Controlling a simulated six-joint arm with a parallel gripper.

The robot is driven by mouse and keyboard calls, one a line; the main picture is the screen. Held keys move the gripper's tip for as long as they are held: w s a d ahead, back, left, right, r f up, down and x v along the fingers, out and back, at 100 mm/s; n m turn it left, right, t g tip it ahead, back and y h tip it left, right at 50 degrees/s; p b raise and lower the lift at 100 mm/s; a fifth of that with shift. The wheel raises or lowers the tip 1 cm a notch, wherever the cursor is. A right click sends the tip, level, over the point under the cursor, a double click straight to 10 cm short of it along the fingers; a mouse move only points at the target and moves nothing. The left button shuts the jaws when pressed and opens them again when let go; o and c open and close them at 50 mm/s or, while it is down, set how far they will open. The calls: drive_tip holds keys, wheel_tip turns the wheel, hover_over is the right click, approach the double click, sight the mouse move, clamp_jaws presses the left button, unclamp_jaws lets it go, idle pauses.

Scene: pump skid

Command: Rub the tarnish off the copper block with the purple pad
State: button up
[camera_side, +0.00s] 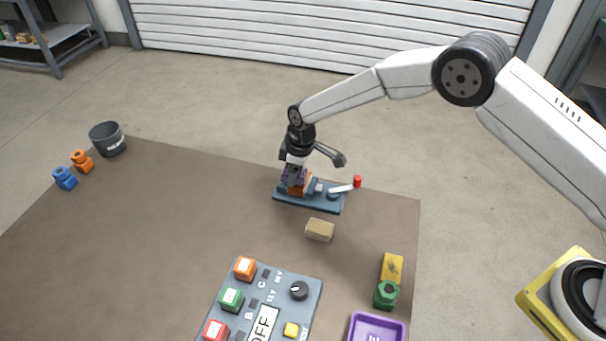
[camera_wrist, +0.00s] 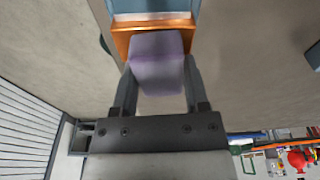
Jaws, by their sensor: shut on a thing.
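The purple pad (camera_wrist: 157,62) is between the two fingers of my gripper (camera_wrist: 157,88) in the wrist view. My gripper is shut on it. The copper block (camera_wrist: 123,41) shows as an orange edge just beyond the pad, and the pad covers much of its face. In the side view my gripper (camera_side: 293,172) is down at the left part of a blue base, and the copper block (camera_side: 297,189) sits there under it. The pad is at or very near the block; I cannot tell for sure that they touch. Tarnish cannot be made out.
The blue base (camera_side: 310,205) also carries a clamp with a red-tipped lever (camera_side: 357,182). A tan block (camera_side: 320,229) lies in front. A control panel (camera_side: 262,300), purple tray (camera_side: 377,328) and yellow block (camera_side: 391,267) stand nearer. The table's left middle is clear.

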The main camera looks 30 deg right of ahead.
sight(307, 185)
drive_tip(key=shift+w+a, duration=0.5)
drive_tip(key=shift+a, duration=0.05)
drive_tip(key=shift+s+d, duration=1.85)
drive_tip(key=shift+s+d+r, duration=0.1)
drive_tip(key=shift+r, duration=0.05)
wheel_tip(307, 185, up, 8)
